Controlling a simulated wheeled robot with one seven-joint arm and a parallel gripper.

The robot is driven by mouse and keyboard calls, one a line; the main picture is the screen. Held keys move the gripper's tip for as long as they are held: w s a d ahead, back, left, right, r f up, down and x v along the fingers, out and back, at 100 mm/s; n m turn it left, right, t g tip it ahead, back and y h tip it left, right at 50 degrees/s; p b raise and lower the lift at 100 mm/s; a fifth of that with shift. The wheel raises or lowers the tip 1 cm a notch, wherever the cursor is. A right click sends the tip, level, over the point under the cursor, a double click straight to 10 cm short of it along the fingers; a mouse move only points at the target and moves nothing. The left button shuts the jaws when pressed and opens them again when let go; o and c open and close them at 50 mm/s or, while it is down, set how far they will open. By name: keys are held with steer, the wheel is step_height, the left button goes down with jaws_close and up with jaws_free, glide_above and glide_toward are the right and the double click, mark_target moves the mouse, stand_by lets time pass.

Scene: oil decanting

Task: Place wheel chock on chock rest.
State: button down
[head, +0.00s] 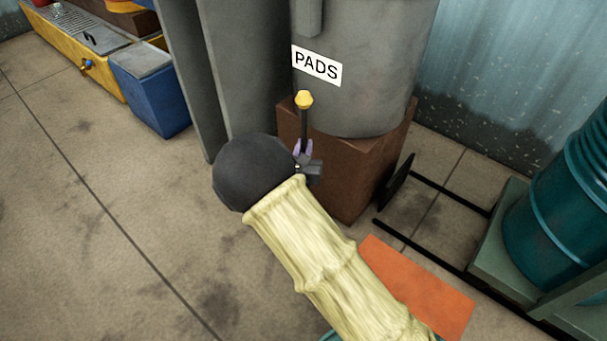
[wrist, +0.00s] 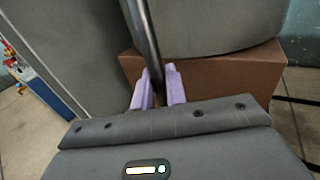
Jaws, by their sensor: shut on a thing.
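My gripper (head: 303,148) is in the middle of the head view, in front of a brown block. Its lilac fingers are shut on a dark rod with a yellow knob (head: 304,100) on top. The rod stands nearly upright between the fingers in the wrist view (wrist: 146,40). Whether this rod is the wheel chock's handle I cannot tell; whatever is at its lower end is hidden behind my gripper. An orange flat plate (head: 425,287) lies on the floor at lower right, partly behind my arm; I cannot tell whether it is the chock rest.
A grey bin labelled PADS (head: 365,50) stands on the brown block (head: 352,195) just behind my gripper. Dark rails (head: 430,245) and a teal drum (head: 565,200) are at right. A blue box (head: 150,95) stands at upper left. The left floor is clear.

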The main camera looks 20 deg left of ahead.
steer(key=shift+f, duration=0.65)
steer(key=shift+f+b, duration=0.1)
steer(key=shift+b, duration=0.2)
step_height(320, 180, down, 4)
steer(key=b, duration=0.2)
steer(key=shift+r+b, duration=0.2)
steer(key=shift+b, duration=0.1)
steer(key=c, duration=1.4)
jaws_free()
steer(key=shift+f, duration=0.2)
steer(key=shift+r, duration=0.1)
